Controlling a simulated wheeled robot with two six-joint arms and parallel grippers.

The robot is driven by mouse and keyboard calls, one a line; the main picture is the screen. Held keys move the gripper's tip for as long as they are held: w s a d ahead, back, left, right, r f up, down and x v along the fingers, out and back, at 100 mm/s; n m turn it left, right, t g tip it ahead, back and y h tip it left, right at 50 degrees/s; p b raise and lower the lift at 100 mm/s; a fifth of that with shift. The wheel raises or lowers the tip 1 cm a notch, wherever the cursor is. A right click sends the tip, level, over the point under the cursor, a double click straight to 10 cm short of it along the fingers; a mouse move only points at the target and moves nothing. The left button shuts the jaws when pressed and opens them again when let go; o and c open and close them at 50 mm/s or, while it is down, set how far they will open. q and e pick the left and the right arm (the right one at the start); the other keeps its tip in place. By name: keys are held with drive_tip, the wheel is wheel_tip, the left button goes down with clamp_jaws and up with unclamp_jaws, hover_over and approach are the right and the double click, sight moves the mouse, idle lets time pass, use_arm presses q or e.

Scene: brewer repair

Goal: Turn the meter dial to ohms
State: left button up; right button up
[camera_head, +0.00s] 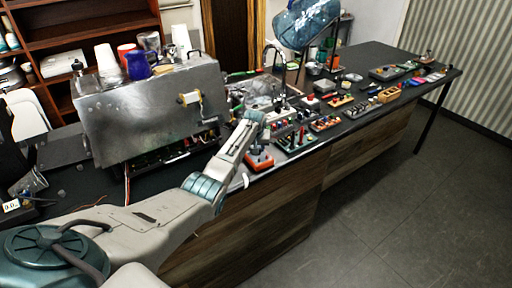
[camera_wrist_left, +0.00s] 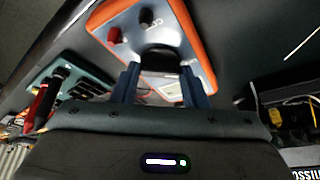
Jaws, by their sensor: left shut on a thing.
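The meter (camera_wrist_left: 187,25) is a flat orange-rimmed box with a pale grey face and a few knobs. It also shows in the head view as a small orange box (camera_head: 262,163) near the table's front edge. Its black round dial (camera_wrist_left: 160,55) sits between the two blue-grey fingers of my left gripper (camera_wrist_left: 160,70), which is shut on it. The fingers partly hide the dial, so its pointer and the setting marks are not readable. In the head view my left arm reaches over the table edge to the meter; the fingertips are hard to make out. My right gripper is not in view.
A large metal brewer housing (camera_head: 150,108) with cups on top stands left of the meter. A green board with knobs (camera_head: 296,140) lies close to the meter's right. Several small parts and trays spread along the dark table (camera_head: 375,53). The floor in front is clear.

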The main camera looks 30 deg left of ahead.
use_arm(q)
drive_tip(key=m+h, duration=0.1)
drive_tip(key=m, duration=0.2)
drive_tip(key=shift+a+t, duration=0.2)
drive_tip(key=shift+t, duration=0.1)
drive_tip(key=shift+f+m+h+b, duration=0.1)
drive_tip(key=shift+m+h+b, duration=0.3)
drive_tip(key=shift+m, duration=0.6)
drive_tip(key=shift+a+m+h+b, duration=0.15)
drive_tip(key=shift+m+h+b, duration=0.35)
drive_tip(key=shift+m, duration=0.4)
drive_tip(key=m+h+b, duration=0.1)
drive_tip(key=m+b, duration=0.1)
drive_tip(key=b, duration=0.1)
drive_tip(key=m+h+b, duration=0.1)
drive_tip(key=m+b, duration=0.2)
drive_tip(key=b, duration=0.1)
drive_tip(key=m+g+b, duration=0.1)
drive_tip(key=m+b, duration=0.2)
drive_tip(key=shift+w+a+f+h, duration=0.15)
drive_tip(key=shift+a+h, duration=0.1)
drive_tip(key=shift+h, duration=0.15)
drive_tip(key=shift+m+g+b, duration=0.4)
drive_tip(key=shift+m+b, duration=0.7)
drive_tip(key=shift+b, duration=0.3)
drive_tip(key=shift+r, duration=0.2)
drive_tip(key=o, duration=1)
